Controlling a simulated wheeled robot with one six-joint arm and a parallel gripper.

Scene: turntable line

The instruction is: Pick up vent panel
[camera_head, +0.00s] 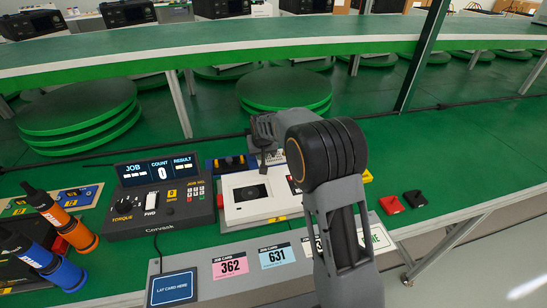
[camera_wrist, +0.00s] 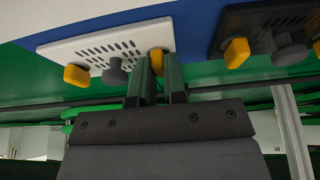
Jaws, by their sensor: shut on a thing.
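The vent panel is a white plate (camera_wrist: 85,50) with rows of dark slots, yellow tabs and a grey knob, at the upper left of the wrist view. My gripper (camera_wrist: 158,62) is shut on the yellow tab at its right end; the fingers hide part of that tab. The panel lies close against a blue and white surface; I cannot tell whether it touches. In the head view my gripper (camera_head: 268,152) is over the back of the bench, and my arm hides most of what is below it.
A dark panel with yellow tabs (camera_wrist: 262,22) is right of the vent panel. A blue holder (camera_head: 213,166), a white unit (camera_head: 238,184) and a control box (camera_head: 155,215) stand nearby. Orange (camera_head: 72,232) and blue (camera_head: 62,275) tools are at left. The bench's right side is mostly clear.

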